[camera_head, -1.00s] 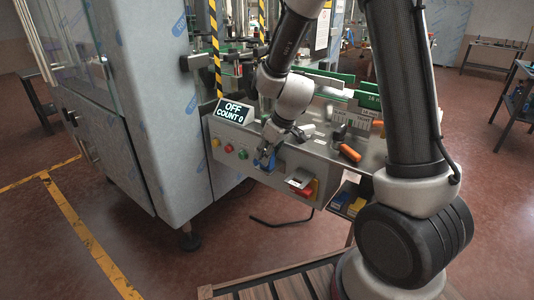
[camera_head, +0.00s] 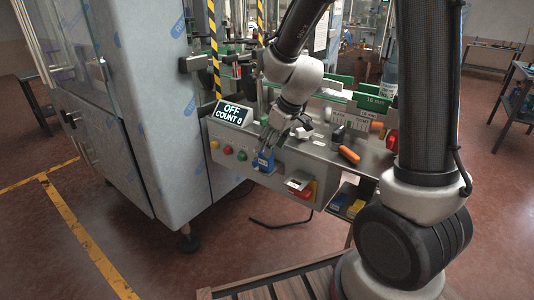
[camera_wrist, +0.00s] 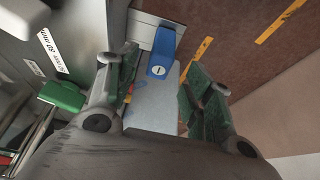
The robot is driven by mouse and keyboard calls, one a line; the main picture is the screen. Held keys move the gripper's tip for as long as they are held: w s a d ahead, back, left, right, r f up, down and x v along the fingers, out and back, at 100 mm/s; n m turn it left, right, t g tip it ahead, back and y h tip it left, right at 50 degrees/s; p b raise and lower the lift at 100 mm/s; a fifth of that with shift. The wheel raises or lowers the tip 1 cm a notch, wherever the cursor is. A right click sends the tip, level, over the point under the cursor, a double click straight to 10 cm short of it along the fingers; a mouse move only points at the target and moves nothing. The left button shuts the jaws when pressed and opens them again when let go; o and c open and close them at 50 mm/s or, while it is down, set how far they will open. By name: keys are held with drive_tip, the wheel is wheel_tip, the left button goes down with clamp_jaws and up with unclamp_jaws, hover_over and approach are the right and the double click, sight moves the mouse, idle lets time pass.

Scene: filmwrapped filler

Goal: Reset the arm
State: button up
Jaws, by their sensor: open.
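My gripper (camera_head: 268,138) hangs from my arm just above the front edge of the machine's work surface, near the blue block-shaped part (camera_head: 263,161) on the control panel's front. In the wrist view my gripper (camera_wrist: 165,88) has its two green-padded fingers spread wide with nothing held between them. The blue part (camera_wrist: 162,50) shows beyond the fingertips, apart from them. The work surface (camera_head: 375,160) lies to the right of my gripper.
A display (camera_head: 232,113) reads OFF, COUNT 0. Below it the panel has coloured buttons (camera_head: 228,149) and a red-yellow switch (camera_head: 301,187). An orange-handled item (camera_head: 349,154) lies on the surface. Green-topped gauge plates (camera_head: 372,103) stand behind. The floor at left (camera_head: 130,235) is clear.

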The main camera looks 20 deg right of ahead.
drive_tip(key=s+d+r+m+h, duration=0.1)
drive_tip(key=s+d+r, duration=0.3)
drive_tip(key=s, duration=0.4)
drive_tip(key=s+d+r+m+h, duration=0.1)
drive_tip(key=s+d+r+m, duration=0.2)
drive_tip(key=s+d+r, duration=0.2)
drive_tip(key=s+d+r+m, duration=0.3)
drive_tip(key=s+r, duration=0.3)
drive_tip(key=s, duration=0.5)
drive_tip(key=shift+s+d+r+t+h, duration=0.3)
drive_tip(key=shift+s+d+r+h, duration=0.1)
drive_tip(key=shift+d, duration=0.4)
